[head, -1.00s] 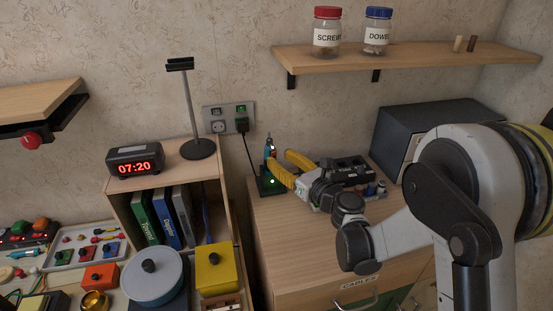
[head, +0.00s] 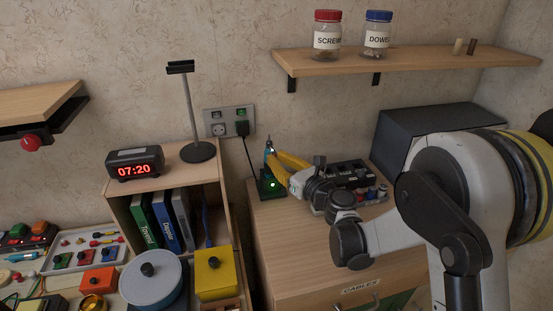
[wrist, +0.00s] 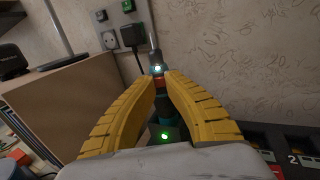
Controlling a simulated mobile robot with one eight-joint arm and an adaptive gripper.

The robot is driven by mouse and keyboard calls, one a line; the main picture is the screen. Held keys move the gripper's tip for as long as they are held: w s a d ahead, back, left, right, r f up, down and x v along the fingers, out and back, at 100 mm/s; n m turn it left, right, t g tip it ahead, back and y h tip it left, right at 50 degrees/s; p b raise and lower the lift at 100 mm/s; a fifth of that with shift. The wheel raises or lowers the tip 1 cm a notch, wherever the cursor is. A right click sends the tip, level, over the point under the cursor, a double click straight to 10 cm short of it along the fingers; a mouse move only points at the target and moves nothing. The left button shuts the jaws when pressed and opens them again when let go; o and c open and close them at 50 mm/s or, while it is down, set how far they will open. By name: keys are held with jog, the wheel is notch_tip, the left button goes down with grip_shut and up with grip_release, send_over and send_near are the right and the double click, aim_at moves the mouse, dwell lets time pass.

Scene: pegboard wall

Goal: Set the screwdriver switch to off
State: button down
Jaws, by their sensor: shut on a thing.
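The screwdriver (head: 268,157) stands upright in a dark charging dock (head: 267,192) at the back left of the cabinet top. In the wrist view the screwdriver (wrist: 158,84) shows a metal tip, an orange-red band and a teal lower body. A whitish light glows near its top, and a green light glows below on the dock. My gripper (head: 274,163) has its yellow fingers shut on the screwdriver, one on each side. In the wrist view the fingers and palm hide part of its body. I cannot make out a switch on the screwdriver.
A wall plate (head: 229,117) holds a socket, a black plug (head: 242,128) with a cord, and switches, one lit green. A black numbered box (head: 345,172) is right of my gripper. A shelf unit (head: 112,205) stands at left; a wall shelf (head: 420,57) hangs above.

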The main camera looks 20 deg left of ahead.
jog(key=shift+f+b, duration=0.55)
jog(key=shift+f, duration=0.15)
jog(key=c, duration=1.4)
grip_release()
jog(key=v, duration=1.2)
